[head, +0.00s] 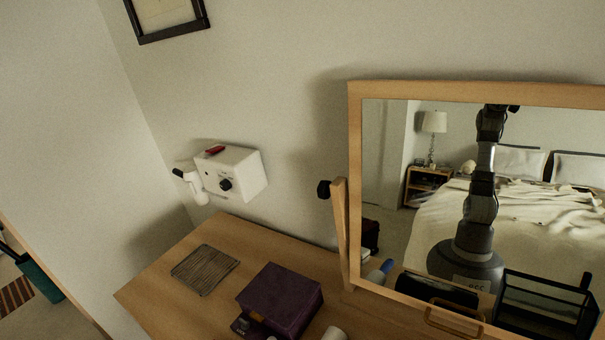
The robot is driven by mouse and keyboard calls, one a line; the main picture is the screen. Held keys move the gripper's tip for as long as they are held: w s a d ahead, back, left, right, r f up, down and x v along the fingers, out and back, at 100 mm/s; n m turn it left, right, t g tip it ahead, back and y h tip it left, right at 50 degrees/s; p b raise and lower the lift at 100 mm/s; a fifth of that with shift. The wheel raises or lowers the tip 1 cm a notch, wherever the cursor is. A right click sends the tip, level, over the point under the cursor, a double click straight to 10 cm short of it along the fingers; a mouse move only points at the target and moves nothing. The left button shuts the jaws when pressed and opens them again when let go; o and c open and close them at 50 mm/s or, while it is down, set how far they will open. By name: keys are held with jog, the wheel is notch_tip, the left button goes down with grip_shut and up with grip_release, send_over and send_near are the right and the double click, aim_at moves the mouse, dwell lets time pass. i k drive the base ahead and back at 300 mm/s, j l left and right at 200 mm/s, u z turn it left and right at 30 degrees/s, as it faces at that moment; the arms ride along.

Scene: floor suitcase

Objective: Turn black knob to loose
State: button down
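A black knob (323,189) sticks out on the left side of the wooden mirror stand (341,225), beside the mirror frame (355,150). Whether it is tight or loose cannot be told. A second, smaller black dial (225,184) is on the front of a white wall-mounted box (243,172). My gripper does not show directly. My arm and base are reflected in the mirror (385,150), with the arm's upper end near the top edge; no fingers can be made out there.
A wooden dresser (215,240) below holds a woven mat (204,269), a dark purple box (281,297) and small items near the mirror. A white dryer-like handset (190,183) hangs beside the wall box. A framed picture (168,34) hangs above. Wall space left of the knob is clear.

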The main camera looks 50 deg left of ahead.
aim_at(323, 191)
jog(key=k+j, duration=0.1)
jog(key=j, duration=1.55)
jog(key=k+j, duration=0.15)
jog(key=j, duration=0.65)
jog(key=z, duration=0.05)
